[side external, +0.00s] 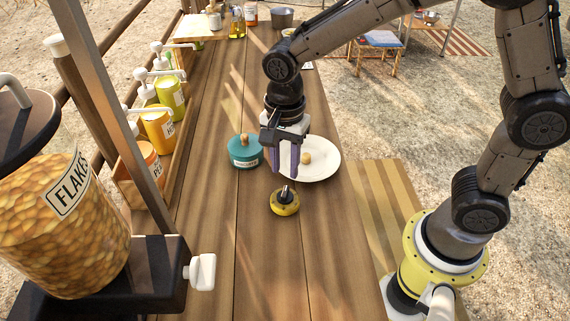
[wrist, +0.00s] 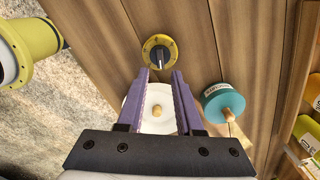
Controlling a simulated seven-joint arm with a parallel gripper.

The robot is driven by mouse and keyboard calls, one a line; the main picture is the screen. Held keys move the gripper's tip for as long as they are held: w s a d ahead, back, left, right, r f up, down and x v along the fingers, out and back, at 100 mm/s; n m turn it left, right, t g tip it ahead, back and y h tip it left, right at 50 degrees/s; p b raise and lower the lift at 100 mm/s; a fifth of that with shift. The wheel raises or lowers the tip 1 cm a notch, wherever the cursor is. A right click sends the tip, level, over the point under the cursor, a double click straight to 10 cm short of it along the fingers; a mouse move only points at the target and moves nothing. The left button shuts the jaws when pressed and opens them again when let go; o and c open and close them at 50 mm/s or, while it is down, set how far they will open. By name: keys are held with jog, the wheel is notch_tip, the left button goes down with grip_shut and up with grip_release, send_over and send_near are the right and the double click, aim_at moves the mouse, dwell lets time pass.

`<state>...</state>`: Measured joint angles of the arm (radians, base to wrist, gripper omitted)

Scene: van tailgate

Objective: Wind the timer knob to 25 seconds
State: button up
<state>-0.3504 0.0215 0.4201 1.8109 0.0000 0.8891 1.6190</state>
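The timer (side external: 285,203) is a small round yellow dial with a dark upright knob, standing on the wooden counter. In the wrist view the timer (wrist: 159,52) shows a yellow ring with dark marks and a grey-black bar knob; its numbers are too small to read. My gripper (side external: 282,172) points down above and a little behind the timer, apart from it. In the wrist view my gripper (wrist: 162,74) has its two purple fingers spread with a gap between them, just short of the timer, and they hold nothing.
A white plate (side external: 325,165) with a small wooden knob (side external: 306,158) lies behind my gripper. A teal lidded pot (side external: 245,152) stands to its left. A rack of pump bottles (side external: 157,128) and a flakes dispenser (side external: 62,215) line the left. The counter (side external: 270,265) in front of the timer is clear.

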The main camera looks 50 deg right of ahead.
aim_at(285, 191)
jog(key=n, duration=0.5)
jog(key=shift+r, duration=0.25)
jog(key=shift+f, duration=2.65)
jog(key=shift+f, duration=1.2)
jog(key=c, duration=0.4)
jog(key=shift+r, duration=0.1)
jog(key=shift+c, duration=0.2)
